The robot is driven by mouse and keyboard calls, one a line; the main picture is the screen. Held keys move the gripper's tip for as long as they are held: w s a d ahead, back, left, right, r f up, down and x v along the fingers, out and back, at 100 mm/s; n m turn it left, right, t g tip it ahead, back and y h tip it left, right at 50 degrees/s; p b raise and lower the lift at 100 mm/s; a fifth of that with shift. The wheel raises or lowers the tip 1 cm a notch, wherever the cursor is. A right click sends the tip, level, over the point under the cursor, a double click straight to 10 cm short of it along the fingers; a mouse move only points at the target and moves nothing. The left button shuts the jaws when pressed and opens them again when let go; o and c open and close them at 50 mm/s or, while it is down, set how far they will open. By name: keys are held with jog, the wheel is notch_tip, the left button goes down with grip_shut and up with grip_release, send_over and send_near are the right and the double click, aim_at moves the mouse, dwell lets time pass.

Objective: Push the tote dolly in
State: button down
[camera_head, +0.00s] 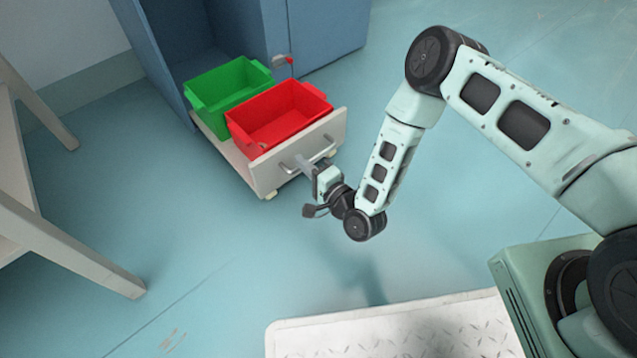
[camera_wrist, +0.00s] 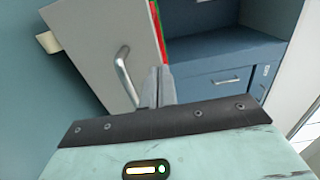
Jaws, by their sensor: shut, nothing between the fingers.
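The tote dolly (camera_head: 259,178) is a low pale cart with a front panel and a metal bar handle (camera_head: 310,158). It carries a green tote (camera_head: 221,92) and a red tote (camera_head: 283,112), and stands partly out of the open bay of a blue cabinet (camera_head: 188,38). My gripper (camera_head: 303,164) is shut and empty at the dolly's front panel, close to the handle. In the wrist view the shut fingertips (camera_wrist: 158,72) are in front of the panel (camera_wrist: 88,40), right beside the handle (camera_wrist: 122,72). I cannot tell whether they touch the panel.
A small red-topped part (camera_head: 290,62) sticks out at the cabinet's bay edge, near the red tote. A pale wooden-legged table or stand (camera_head: 75,245) is at the left. A white tread-patterned mat (camera_head: 400,330) lies at the front. The floor left of the dolly is clear.

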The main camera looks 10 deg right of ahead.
aim_at(285, 147)
jog(key=b+x, duration=0.2)
jog(key=x, duration=0.1)
jog(key=shift+w+a+f, duration=0.15)
jog(key=shift+w, duration=0.05)
jog(key=shift+w+a, duration=0.25)
jog(key=shift+w, duration=0.1)
